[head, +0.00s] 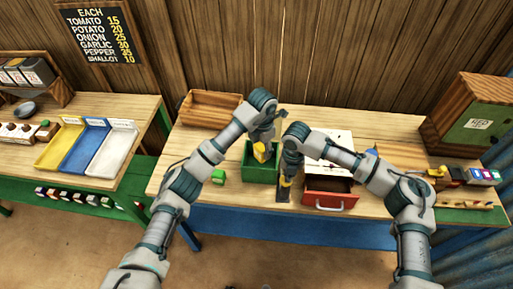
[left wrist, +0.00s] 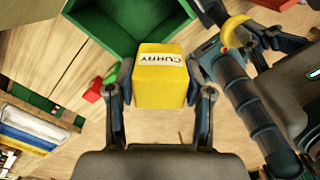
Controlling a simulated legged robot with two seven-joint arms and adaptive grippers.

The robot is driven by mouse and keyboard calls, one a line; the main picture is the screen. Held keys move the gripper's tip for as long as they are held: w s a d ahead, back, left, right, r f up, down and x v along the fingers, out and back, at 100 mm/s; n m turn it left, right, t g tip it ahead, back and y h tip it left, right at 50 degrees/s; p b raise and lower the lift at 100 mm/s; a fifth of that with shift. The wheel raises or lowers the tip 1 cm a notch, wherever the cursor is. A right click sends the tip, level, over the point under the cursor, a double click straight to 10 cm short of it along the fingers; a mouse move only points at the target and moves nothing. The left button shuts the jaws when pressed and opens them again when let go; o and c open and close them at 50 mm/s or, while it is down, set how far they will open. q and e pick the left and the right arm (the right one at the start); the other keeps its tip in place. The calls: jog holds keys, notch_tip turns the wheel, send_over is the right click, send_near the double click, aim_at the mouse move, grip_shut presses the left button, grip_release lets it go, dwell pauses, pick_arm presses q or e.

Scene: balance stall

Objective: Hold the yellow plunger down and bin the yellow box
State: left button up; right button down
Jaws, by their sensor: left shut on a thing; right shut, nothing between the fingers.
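The yellow box (head: 260,152) is in my left gripper (head: 264,142), above the green bin (head: 262,175). In the left wrist view the yellow box (left wrist: 160,78), with a printed label, sits between both fingers; the open green bin (left wrist: 115,28) lies just beyond it. My right gripper (head: 287,174) is shut and points down at the yellow plunger (head: 285,183) on a dark base (head: 283,195). In the left wrist view a curved yellow part (left wrist: 235,28) shows at the right fingertips. The right gripper hides much of the plunger, so I cannot tell how far down it is.
A red drawer unit (head: 330,199) stands close to the right of the plunger. A wooden crate (head: 208,108) is at the back left. Bare tabletop (head: 390,125) lies at the back right.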

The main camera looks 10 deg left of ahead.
jog(key=shift+a, duration=0.65)
jog(key=shift+d, duration=0.35)
pick_arm(q)
jog(key=w+f, duration=0.2)
jog(key=f, duration=0.1)
jog(key=w+f, duration=0.1)
jog(key=shift+w+a+f, duration=0.3)
jog(key=shift+w, duration=0.05)
pick_arm(e)
jog(key=shift+d, duration=0.1)
pick_arm(q)
jog(key=o, duration=1.1)
jog(key=shift+o, duration=0.8)
jog(key=shift+a, duration=0.15)
pick_arm(e)
jog(key=shift+a, duration=0.2)
